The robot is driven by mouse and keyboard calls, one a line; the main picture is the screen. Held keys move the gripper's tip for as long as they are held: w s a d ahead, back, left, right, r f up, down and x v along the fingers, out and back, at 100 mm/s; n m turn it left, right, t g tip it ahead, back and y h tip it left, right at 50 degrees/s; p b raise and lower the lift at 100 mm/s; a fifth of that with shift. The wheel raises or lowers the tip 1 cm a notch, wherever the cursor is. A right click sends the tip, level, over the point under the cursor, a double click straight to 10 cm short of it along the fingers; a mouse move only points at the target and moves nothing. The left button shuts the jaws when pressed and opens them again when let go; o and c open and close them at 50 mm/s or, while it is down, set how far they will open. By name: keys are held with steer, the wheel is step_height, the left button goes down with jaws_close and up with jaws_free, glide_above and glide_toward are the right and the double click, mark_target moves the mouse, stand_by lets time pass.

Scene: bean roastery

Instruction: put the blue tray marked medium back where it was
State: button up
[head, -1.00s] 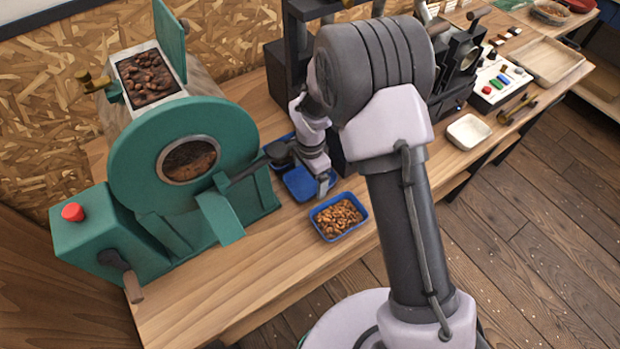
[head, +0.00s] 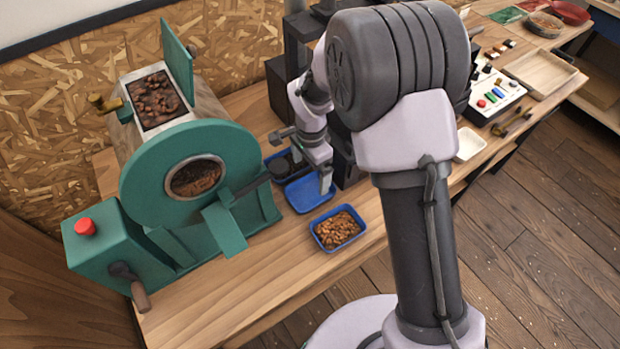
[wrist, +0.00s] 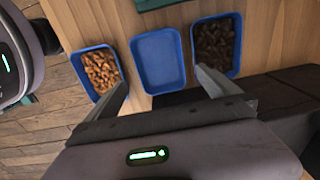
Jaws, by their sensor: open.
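Three blue trays stand in a row on the wooden bench. The nearest holds light brown beans (head: 338,230) and is at the left in the wrist view (wrist: 100,72). The middle tray (head: 303,196) is empty and is also central in the wrist view (wrist: 158,62). The far tray (head: 270,170) holds dark beans and is at the right in the wrist view (wrist: 217,45). I cannot read a medium mark on any of them. My gripper (wrist: 163,88) is open and empty, its fingers spread around the near end of the middle tray, apparently above it.
A green roaster (head: 190,180) with a spout stands left of the trays. Dark equipment stands behind and right of my gripper. A white dish (head: 469,144), a control box (head: 492,95) and a wooden tray (head: 540,72) are farther right. The front bench left of the trays is clear.

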steer(key=s+d+r+n+t+y, duration=0.1)
steer(key=s+d+r, duration=0.2)
steer(key=r, duration=0.6)
steer(key=s+d+r+n+t, duration=0.1)
steer(key=s+d+r, duration=0.2)
steer(key=r, duration=0.6)
steer(key=s+d+r+n+t, duration=0.1)
steer(key=s+r, duration=0.3)
steer(key=s, duration=0.4)
steer(key=s+d+r+n+t, duration=0.2)
steer(key=s+d+r+n, duration=0.1)
steer(key=s, duration=0.6)
steer(key=shift+r+n+t+y, duration=0.3)
steer(key=shift+r+n+y, duration=0.1)
steer(key=shift+r, duration=0.1)
steer(key=shift+d, duration=0.1)
